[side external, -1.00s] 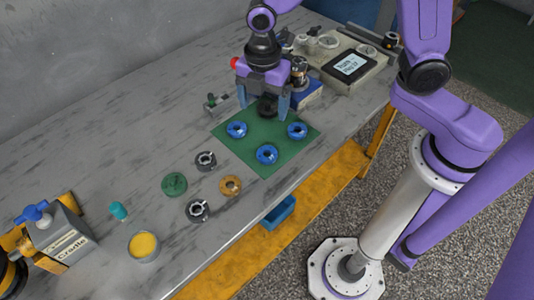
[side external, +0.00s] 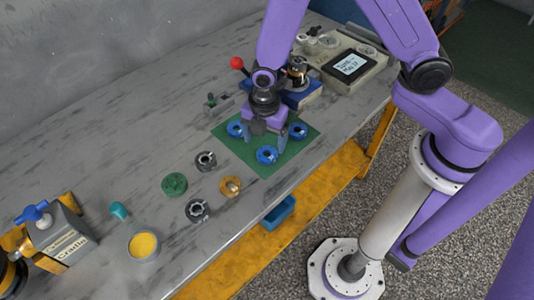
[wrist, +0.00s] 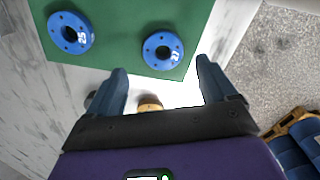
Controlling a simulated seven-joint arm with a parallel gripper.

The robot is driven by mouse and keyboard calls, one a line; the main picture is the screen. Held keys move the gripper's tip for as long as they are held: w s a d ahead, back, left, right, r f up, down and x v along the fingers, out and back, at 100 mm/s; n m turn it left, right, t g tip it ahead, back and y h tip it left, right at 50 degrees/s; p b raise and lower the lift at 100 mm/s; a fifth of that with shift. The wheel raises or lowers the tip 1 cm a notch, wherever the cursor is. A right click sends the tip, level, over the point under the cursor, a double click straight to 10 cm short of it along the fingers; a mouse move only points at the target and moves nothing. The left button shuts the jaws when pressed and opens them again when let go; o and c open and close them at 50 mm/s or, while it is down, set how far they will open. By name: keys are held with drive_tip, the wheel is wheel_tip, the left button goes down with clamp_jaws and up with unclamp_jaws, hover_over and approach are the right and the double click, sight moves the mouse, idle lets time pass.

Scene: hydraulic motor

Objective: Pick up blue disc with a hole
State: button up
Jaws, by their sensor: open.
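Three blue discs with holes are on a green mat (side external: 262,172). In the side view one disc (side external: 268,158) is at the mat's front, one (side external: 301,134) at the right and one (side external: 233,132) at the left, partly behind my gripper. My gripper (side external: 265,141) is open and empty, low over the mat, pointing down close to the front disc. In the wrist view, one disc (wrist: 150,51) lies just beyond the gap between my fingers (wrist: 165,75). Another disc (wrist: 56,33) lies farther left. No disc is between the fingers.
Left of the mat on the grey table lie a dark green disc (side external: 174,188), an orange ring (side external: 223,187) and two dark rings (side external: 206,153) (side external: 192,214). A yellow-topped cup (side external: 144,244) stands farther left. Devices with a display (side external: 348,64) stand behind the mat.

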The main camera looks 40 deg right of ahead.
sight(266, 150)
drive_tip(key=shift+s+f, duration=0.15)
drive_tip(key=shift+f, duration=1)
drive_tip(key=shift+s+f, duration=0.1)
drive_tip(key=shift+f, duration=1)
drive_tip(key=c, duration=1.3)
